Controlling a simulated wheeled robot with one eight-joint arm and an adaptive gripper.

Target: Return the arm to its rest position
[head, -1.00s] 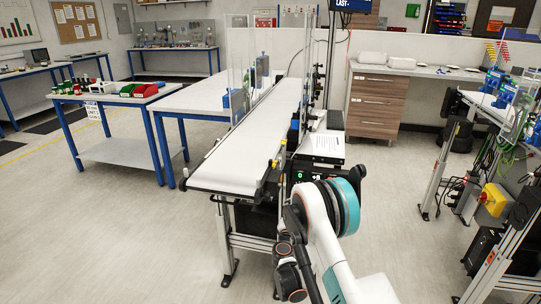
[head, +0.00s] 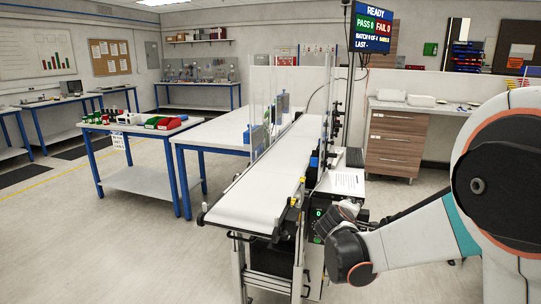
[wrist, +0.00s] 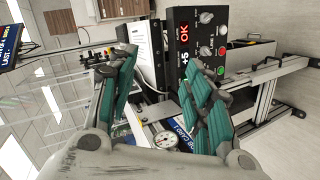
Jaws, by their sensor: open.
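My arm (head: 420,235) reaches in from the right edge in the head view, with its large joint close to the camera. Its far end lies beside the front of the conveyor, in front of the control box. In the wrist view my gripper (wrist: 160,72) has its two teal-padded fingers spread apart, with nothing held between them. The control box (wrist: 197,45), with a red lit display and several knobs, shows beyond the fingers. A round dial gauge (wrist: 165,139) shows between the finger bases.
The white belt conveyor (head: 265,190) stands ahead, bare on its near part. A status screen (head: 373,27) reads READY. A blue-legged table (head: 140,180) with red and green bins stands left. A wooden drawer cabinet (head: 392,145) stands behind. The floor at front left is clear.

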